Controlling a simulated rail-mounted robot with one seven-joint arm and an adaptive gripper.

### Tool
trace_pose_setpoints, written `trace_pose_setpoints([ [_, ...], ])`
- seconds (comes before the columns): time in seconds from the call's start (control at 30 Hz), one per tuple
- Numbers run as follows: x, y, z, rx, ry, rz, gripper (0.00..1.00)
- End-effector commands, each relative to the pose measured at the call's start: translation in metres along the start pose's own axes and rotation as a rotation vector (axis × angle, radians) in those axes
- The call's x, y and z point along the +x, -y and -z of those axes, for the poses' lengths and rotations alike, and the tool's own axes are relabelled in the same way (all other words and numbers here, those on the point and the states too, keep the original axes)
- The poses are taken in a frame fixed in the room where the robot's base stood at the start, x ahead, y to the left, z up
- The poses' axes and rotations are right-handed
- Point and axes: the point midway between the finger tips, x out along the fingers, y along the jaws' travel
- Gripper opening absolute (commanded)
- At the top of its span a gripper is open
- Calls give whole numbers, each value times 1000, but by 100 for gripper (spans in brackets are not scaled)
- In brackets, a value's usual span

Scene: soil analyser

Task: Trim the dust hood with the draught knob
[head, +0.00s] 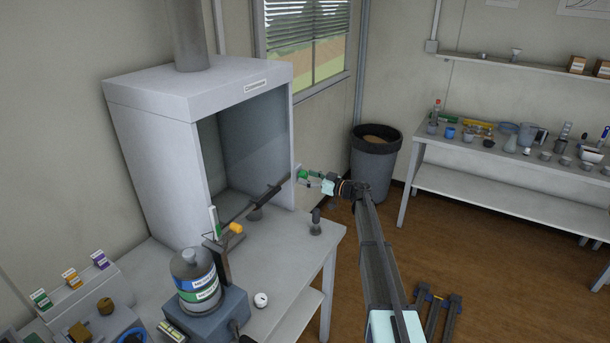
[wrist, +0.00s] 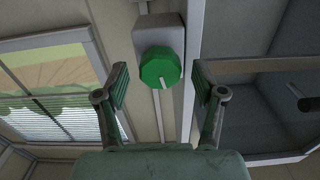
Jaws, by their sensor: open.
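The dust hood (head: 155,135) is a large pale cabinet with an open front and a flue on top, standing on the bench at left. My gripper (head: 316,180) is at the knob. In the wrist view my gripper (wrist: 161,82) is open, one finger on either side of the knob with visible gaps. I cannot tell how deep the knob sits between the fingers.
A dark bar (head: 267,196) crosses the hood's front. A blue-and-green labelled bottle (head: 196,275) and a small round dial (head: 261,300) are on the bench (head: 290,255). A dark bin (head: 373,165) stands behind my arm. The window (wrist: 45,85) is beside the knob in the wrist view.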

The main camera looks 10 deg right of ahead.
Motion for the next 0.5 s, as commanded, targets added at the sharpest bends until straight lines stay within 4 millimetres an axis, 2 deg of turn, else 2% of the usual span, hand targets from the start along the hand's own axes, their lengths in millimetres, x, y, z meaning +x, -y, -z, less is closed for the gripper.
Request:
trace_pose_setpoints([
  [0.03,7,-1,1,0,0,1,69],
  [0.2,16,0,0,1,0,0,69],
  [0.5,17,0,0,1,0,0,69],
])
